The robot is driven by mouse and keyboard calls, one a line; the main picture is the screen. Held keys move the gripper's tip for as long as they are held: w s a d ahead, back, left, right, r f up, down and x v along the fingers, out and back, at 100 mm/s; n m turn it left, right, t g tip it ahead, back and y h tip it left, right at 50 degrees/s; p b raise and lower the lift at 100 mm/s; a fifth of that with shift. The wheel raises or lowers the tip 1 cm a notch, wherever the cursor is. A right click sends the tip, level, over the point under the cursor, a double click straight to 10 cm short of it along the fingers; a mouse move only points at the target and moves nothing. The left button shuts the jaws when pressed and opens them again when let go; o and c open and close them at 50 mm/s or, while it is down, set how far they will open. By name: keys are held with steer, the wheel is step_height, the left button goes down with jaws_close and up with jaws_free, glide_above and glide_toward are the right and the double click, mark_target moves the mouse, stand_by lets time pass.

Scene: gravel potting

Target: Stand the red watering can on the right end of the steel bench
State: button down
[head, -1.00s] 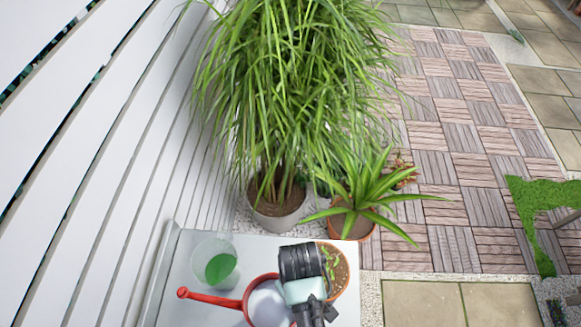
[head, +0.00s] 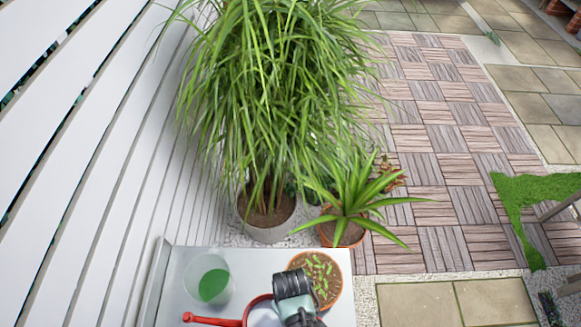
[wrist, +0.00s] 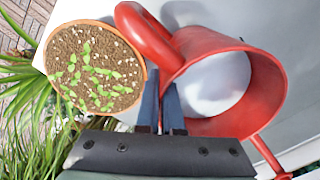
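The red watering can (head: 258,304) is at the bottom of the head view, over the steel bench (head: 243,262), its spout pointing left and its near part cut off. In the wrist view the open-topped can (wrist: 222,42) fills the right side, with its handle (wrist: 140,28) curving toward my fingers. In the head view my wrist hides the fingers. I cannot tell whether the can touches the bench.
A clear cup with green inside (head: 211,284) stands left of the can. A terracotta pot of seedlings (head: 326,277) stands close to my wrist at the bench's right; it also shows in the wrist view (wrist: 95,70). Potted plants (head: 343,232) stand beyond the bench, and a white slatted wall (head: 90,150) is left.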

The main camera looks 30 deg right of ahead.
steer(key=shift+w+r, duration=0.1)
steer(key=shift+w, duration=0.05)
steer(key=c, duration=1.5)
jaws_free()
steer(key=shift+f, duration=0.2)
steer(key=o, duration=0.4)
steer(key=shift+s, duration=0.25)
steer(key=shift+o, duration=0.2)
